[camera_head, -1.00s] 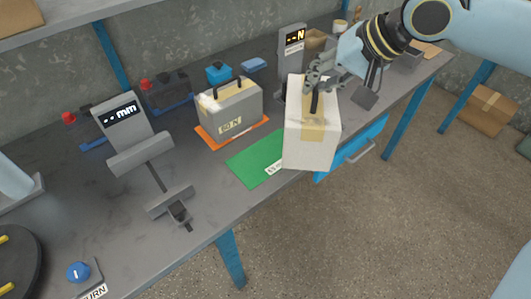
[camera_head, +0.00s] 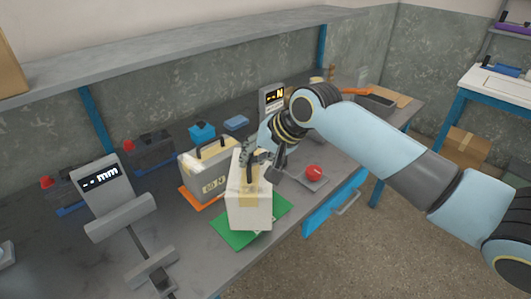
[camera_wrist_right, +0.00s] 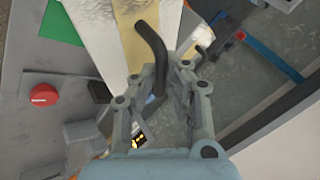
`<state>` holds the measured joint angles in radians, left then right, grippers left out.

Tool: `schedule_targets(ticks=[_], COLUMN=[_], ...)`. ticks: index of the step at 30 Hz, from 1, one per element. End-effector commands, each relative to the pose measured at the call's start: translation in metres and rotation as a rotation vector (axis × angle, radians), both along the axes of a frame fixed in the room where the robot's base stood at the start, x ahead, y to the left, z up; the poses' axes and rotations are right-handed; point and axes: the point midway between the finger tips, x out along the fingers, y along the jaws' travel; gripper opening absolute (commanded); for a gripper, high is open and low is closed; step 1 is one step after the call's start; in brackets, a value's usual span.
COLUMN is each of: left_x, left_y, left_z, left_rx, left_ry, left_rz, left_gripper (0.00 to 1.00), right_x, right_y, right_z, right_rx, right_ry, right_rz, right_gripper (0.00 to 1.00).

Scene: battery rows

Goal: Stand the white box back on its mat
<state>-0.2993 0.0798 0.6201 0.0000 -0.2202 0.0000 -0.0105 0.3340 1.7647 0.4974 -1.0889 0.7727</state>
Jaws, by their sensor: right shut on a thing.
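The white box (camera_head: 249,212) has a tan band and a dark handle on top. In the head view it is over the green mat (camera_head: 278,214), which shows on both sides of it and in front. I cannot tell whether its base touches the mat. My right gripper (camera_head: 250,168) is shut on the handle from above. In the right wrist view the gripper (camera_wrist_right: 150,85) has its fingers around the dark handle (camera_wrist_right: 150,42), with the white box (camera_wrist_right: 100,30) beyond and a corner of the green mat (camera_wrist_right: 60,25) beside it. My left gripper is not in view.
A grey box (camera_head: 205,172) stands on an orange mat (camera_head: 208,201) close to the white box's left. A gauge display (camera_head: 100,178) and slide stand at the left. The drawer (camera_head: 335,203) is below the bench edge.

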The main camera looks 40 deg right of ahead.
Motion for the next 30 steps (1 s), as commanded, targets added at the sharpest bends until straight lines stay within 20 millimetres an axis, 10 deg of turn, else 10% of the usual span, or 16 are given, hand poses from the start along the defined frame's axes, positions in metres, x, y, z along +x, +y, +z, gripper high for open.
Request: schedule_targets(ticks=[22,30], left_x=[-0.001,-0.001], left_y=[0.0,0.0], left_z=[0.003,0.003], left_rx=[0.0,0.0], left_ry=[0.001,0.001], left_rz=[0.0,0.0], left_gripper=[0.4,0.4], right_x=[0.002,0.0], right_y=[0.001,0.0], right_z=[-0.04,-0.042], right_rx=[0.001,0.0], right_ry=[-0.006,0.001], right_rz=[-0.001,-0.001], right_gripper=[0.0,0.31])
